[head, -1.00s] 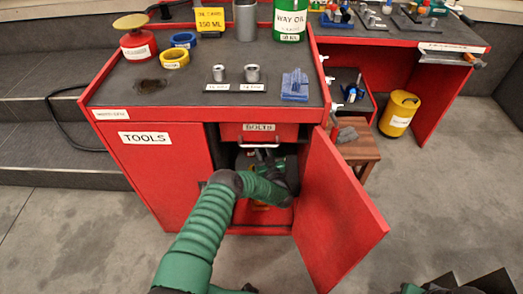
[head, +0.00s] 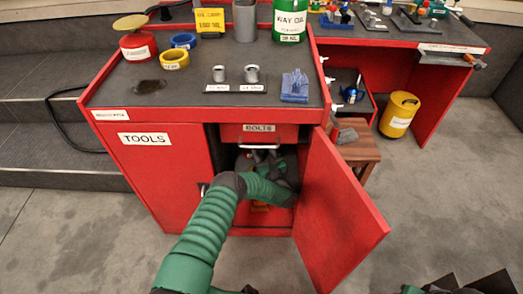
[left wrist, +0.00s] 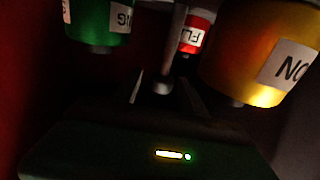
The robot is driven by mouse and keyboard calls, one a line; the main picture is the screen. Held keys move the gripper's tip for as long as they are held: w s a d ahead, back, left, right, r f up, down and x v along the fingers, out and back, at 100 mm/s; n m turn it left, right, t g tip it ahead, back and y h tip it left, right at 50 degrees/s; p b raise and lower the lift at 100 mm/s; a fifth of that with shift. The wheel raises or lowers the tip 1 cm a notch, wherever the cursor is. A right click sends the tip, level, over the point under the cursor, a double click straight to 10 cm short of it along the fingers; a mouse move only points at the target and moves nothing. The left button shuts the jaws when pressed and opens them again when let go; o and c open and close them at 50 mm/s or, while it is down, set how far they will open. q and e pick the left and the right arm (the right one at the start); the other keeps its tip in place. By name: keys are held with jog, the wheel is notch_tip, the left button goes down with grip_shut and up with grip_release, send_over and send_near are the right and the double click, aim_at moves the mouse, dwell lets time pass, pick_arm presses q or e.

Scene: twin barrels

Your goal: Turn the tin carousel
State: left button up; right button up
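The tin carousel shows in the left wrist view as hanging tins around a thin grey post (left wrist: 172,45) with a rounded lower end. A green tin (left wrist: 98,22) is at upper left, a red tin (left wrist: 196,35) is farther back, and a large yellow-orange tin (left wrist: 240,60) is at right. My left gripper (left wrist: 164,92) is open, its two thin fingers apart below the tins, with the post's end between them in the picture. I cannot tell whether they touch. In the head view my left arm reaches into the cabinet, where the carousel is mostly hidden.
The red cabinet (head: 150,185) has its right door (head: 335,215) swung open, beside my arm. The BOLTS drawer (head: 258,133) is above the opening. A wooden stool (head: 358,150) stands behind the door. The cabinet interior is dark and tight.

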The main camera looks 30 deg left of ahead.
pick_arm(q)
jog(key=shift+s+d+p, duration=0.15)
jog(key=shift+d+p, duration=0.15)
jog(key=p+v, duration=0.5)
jog(key=v, duration=1.1)
jog(key=shift+p, duration=0.35)
jog(key=shift+s, duration=0.1)
